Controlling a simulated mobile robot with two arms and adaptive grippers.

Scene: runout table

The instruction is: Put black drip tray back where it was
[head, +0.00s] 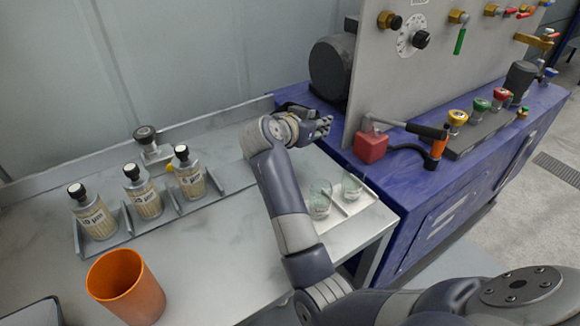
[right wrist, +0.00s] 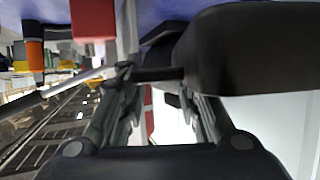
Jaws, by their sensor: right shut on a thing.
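My right gripper (head: 322,125) is over the back of the metal table, beside the blue machine base. In the right wrist view, my right gripper (right wrist: 156,84) is shut on a narrow black piece that spans its fingertips. This piece seems to join a large black body with a rounded edge, which I take for the black drip tray (right wrist: 250,50). Its far end is cut off by the frame. In the head view the hand and arm hide most of it, so I cannot tell its full shape or what it touches. My left gripper is not in view.
Three labelled bottles stand in a metal rack (head: 122,226) at left. An orange cup (head: 125,287) stands in front. A red block (head: 370,147), a motor (head: 332,68) and an upright panel (head: 400,75) crowd the blue base.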

